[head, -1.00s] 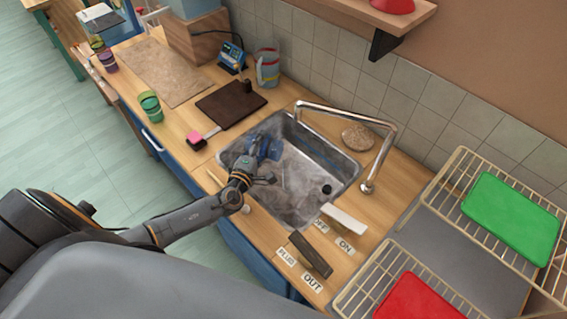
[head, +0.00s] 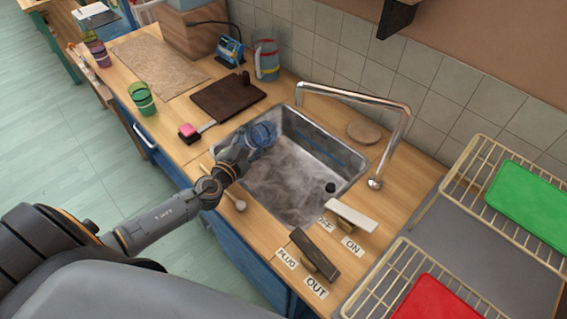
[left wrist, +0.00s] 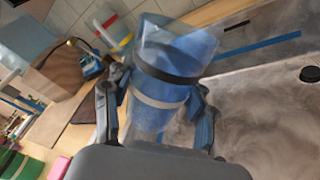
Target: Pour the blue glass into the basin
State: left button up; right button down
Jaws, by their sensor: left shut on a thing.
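The blue glass (head: 262,134) is see-through, and my left gripper (head: 250,146) is shut on it over the left part of the basin (head: 345,160). In the left wrist view the blue glass (left wrist: 175,62) stands between the two fingers (left wrist: 155,105), with dark and pale bands around it. It holds something blue, and its rim points away from the wrist. The glass looks tilted in the wrist view; how far, I cannot tell. The basin is a steel sink with a cloudy grey bottom and a dark round plug. My right gripper is not in view.
A tap (head: 405,125) arches over the basin's right side. A green cup (head: 143,100), a pink sponge brush (head: 190,131) and a dark board (head: 228,97) lie left of it. Levers marked PLUG OUT (head: 315,255) and OFF/ON (head: 351,216) sit in front. A dish rack (head: 480,170) stands right.

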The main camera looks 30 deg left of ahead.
pick_arm(q)
jog(key=n+b, duration=0.3)
jog(key=shift+a+f+n+h+b, duration=0.3)
jog(key=shift+a+f+b, duration=0.05)
jog(key=shift+a, duration=0.05)
jog(key=a+n+b, duration=0.1)
jog(key=r+n+b, duration=0.1)
jog(key=n, duration=0.1)
jog(key=shift+s+a+r+t, duration=0.15)
jog(key=shift+a+r+t, duration=0.05)
jog(key=shift+a+t, duration=0.2)
jog(key=shift+a+r+n+b, duration=0.2)
jog(key=shift+a+r+n, duration=0.15)
jog(key=shift+n, duration=0.4)
jog(key=shift+a+r+n+b, duration=0.25)
jog(key=shift+r+n, duration=0.1)
jog(key=shift+n, duration=0.4)
jog(key=shift+s, duration=0.1)
